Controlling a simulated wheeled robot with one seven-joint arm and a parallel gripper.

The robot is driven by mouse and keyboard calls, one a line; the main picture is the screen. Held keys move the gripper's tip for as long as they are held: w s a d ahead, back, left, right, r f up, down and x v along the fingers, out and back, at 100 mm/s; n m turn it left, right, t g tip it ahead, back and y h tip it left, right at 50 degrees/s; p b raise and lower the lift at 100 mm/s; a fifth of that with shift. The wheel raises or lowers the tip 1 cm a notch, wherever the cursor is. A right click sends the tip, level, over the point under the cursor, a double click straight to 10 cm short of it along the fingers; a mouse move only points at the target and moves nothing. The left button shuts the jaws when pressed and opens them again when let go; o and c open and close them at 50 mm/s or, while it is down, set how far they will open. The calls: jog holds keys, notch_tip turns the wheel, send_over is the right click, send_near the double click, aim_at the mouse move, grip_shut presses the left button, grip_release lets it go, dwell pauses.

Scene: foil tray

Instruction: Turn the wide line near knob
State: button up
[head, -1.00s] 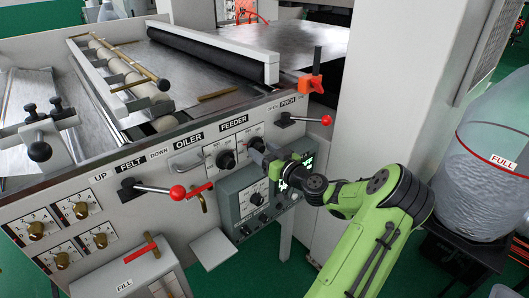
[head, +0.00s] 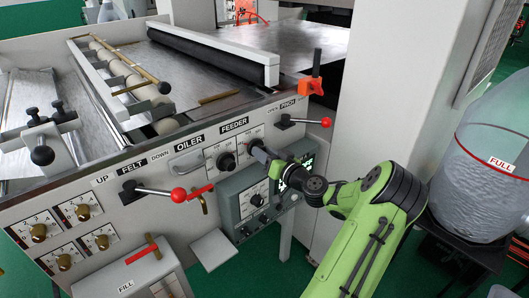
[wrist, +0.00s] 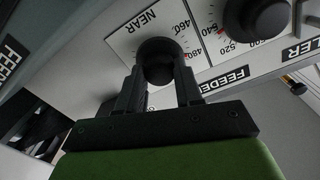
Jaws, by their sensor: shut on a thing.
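The near knob (wrist: 158,58) is a round black knob on a white dial plate marked NEAR, with red and black numbers around it. My gripper (wrist: 160,70) is shut on this knob, with one finger on each side of it in the wrist view. In the head view, my gripper (head: 262,154) is at the right end of the feeder dials and hides most of the knob. A second black feeder knob (wrist: 256,18) sits beside it and is free. It also shows in the head view (head: 226,160).
The pinch lever (head: 306,121) with a red ball sticks out above right of my gripper. A grey box with a screen (head: 250,200) is just below. The felt lever (head: 160,191) is to the left, and a clear FULL bag (head: 490,145) stands at right.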

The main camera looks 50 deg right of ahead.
jog(key=m+p, duration=0.2)
jog(key=m, duration=0.3)
jog(key=shift+r+m+p, duration=0.1)
jog(key=shift+m+p, duration=0.2)
jog(key=m+p, duration=0.3)
jog(key=m, duration=0.1)
jog(key=shift+d, duration=0.1)
jog(key=shift+m+y+p, duration=0.3)
jog(key=shift+m, duration=0.5)
jog(key=o, duration=1)
jog(key=shift+o, duration=0.2)
jog(key=shift+s, duration=0.1)
jog(key=v, duration=1.5)
jog(key=shift+s+p, duration=0.3)
jog(key=shift+p, duration=0.15)
